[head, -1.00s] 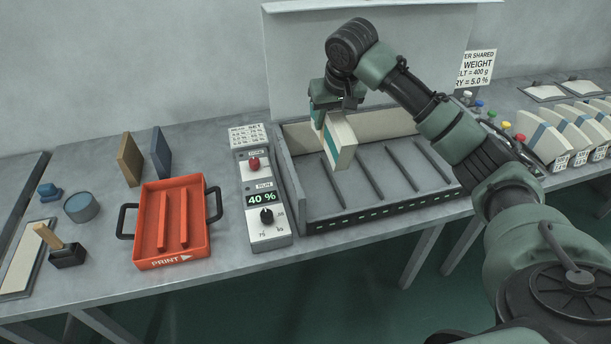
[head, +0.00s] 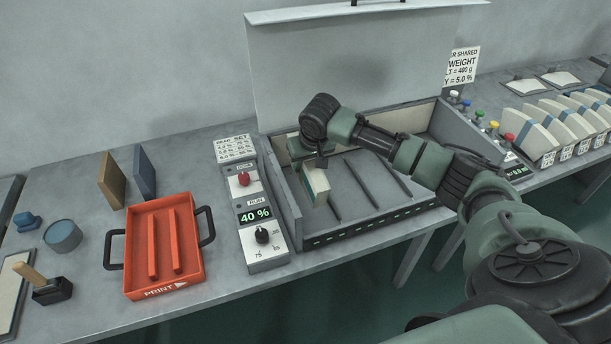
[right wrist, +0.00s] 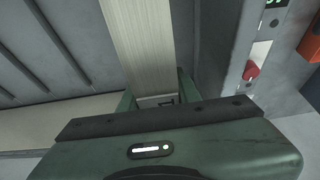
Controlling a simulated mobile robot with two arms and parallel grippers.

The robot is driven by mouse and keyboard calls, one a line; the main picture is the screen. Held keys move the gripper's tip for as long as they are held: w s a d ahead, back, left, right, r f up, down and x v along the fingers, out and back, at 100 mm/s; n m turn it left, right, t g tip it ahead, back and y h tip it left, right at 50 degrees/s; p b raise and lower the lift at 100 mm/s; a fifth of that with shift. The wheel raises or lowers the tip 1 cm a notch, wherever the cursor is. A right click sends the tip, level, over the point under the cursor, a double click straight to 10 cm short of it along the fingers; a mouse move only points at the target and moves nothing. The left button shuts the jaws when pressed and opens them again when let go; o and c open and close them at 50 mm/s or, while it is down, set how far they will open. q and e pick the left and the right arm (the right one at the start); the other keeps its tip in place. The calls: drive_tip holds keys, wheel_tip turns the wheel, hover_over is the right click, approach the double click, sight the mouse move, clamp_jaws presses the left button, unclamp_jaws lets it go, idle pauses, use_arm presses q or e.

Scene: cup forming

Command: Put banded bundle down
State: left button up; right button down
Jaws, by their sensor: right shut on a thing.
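The banded bundle (head: 318,186) is a cream block with a teal band at its left edge. My right gripper (head: 310,163) is shut on its upper end, in the head view. The bundle hangs upright inside the open grey box (head: 345,231), at its left end, near the left wall and the first rib. I cannot tell whether its lower end touches the box floor. In the right wrist view the bundle's pale face (right wrist: 148,45) runs up from between the fingers (right wrist: 157,98). My left gripper is not in view.
Thin ribs (head: 361,194) divide the box floor, which is bare to the right. The raised lid (head: 370,65) stands behind. A control panel (head: 262,240) reading 40 % adjoins the left wall. A red PRINT tray (head: 190,275) sits farther left. Several banded bundles (head: 560,125) stand at far right.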

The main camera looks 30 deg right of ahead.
sight(311, 162)
drive_tip(key=shift+f+p, duration=0.3)
drive_tip(key=shift+f, duration=2.45)
drive_tip(key=shift+f, duration=0.15)
drive_tip(key=c, duration=1)
unclamp_jaws()
drive_tip(key=b+v, duration=0.1)
drive_tip(key=v, duration=1.1)
drive_tip(key=shift+s, duration=0.15)
